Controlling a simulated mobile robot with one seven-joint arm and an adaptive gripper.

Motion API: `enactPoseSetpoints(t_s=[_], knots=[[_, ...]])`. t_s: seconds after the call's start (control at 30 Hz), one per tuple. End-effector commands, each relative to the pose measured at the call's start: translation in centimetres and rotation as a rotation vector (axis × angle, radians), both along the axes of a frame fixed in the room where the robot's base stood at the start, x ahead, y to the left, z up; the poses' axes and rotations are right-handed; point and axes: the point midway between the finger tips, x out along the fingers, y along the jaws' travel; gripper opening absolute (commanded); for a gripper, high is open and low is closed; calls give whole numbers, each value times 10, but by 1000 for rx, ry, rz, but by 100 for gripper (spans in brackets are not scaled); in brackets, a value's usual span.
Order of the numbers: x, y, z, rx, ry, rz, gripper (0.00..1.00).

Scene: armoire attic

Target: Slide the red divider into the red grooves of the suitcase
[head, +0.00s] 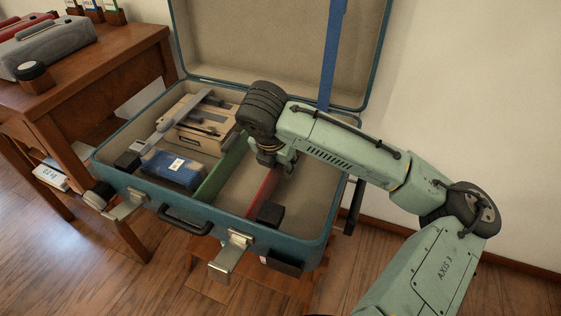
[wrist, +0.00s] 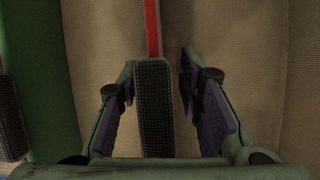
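The open blue suitcase (head: 318,256) lies with its lid up. The red divider (head: 264,190) stands inside it, right of the green divider (head: 213,176) and roughly parallel to it. My gripper (head: 279,164) is down inside the suitcase at the far part of the red divider. In the wrist view, the red divider (wrist: 152,28) shows as a thin strip ending at a dark ribbed grip (wrist: 154,108). My gripper's fingers (wrist: 160,95) are apart on either side of this grip, close to it on the left, with a clear gap on the right. I cannot make out the red grooves.
A wooden box (head: 200,127), a blue pack (head: 173,169) and a black block (head: 127,161) fill the left compartment. Another black block (head: 269,213) is near the front wall. A blue strip (head: 333,55) stands along the lid. A wooden table (head: 100,75) is at left.

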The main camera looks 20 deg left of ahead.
Motion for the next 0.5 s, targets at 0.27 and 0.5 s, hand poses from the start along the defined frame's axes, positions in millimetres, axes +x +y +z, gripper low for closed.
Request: enactPoseSetpoints(t_s=[0.27, 0.5], knots=[[-1, 0, 3, 1, 0, 0, 33], [-16, 1, 39, 2, -4, 3, 33]])
